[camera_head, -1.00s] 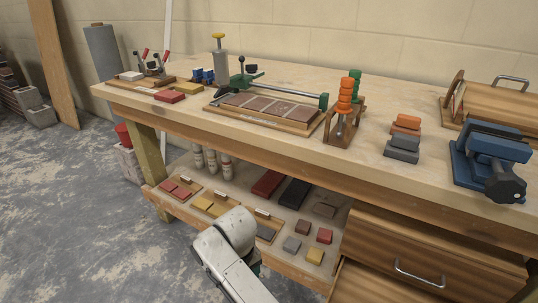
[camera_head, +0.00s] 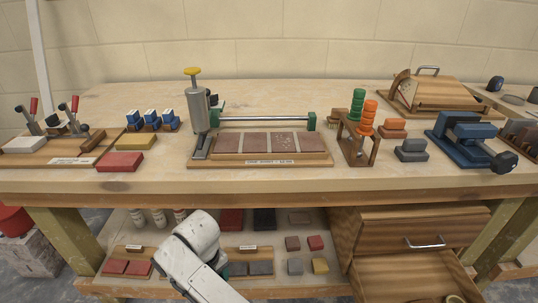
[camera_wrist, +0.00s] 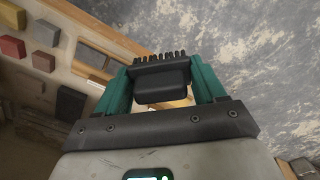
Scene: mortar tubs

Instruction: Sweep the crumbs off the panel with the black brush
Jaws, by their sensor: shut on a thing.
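In the wrist view my gripper (camera_wrist: 161,82) has teal fingers closed on the black brush (camera_wrist: 162,88). Its dark bristles point away from the palm, over the grey floor beside the lower shelf. In the head view, my white arm covers part of the lower shelf, and I cannot make out the gripper or brush. A wooden board with a row of brown panels (camera_head: 256,143) lies on the bench beneath a metal rail. Pale specks like crumbs (camera_head: 284,142) show on one panel, right of the middle. The brush is apart from the panels.
A clamp post (camera_head: 200,110) with a yellow knob stands at the board's left end. Orange and green pieces on a wooden stand (camera_head: 360,145) are at its right. A blue vise (camera_head: 468,140) is farther right. The lower shelf holds several blocks. A drawer (camera_head: 420,275) is open.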

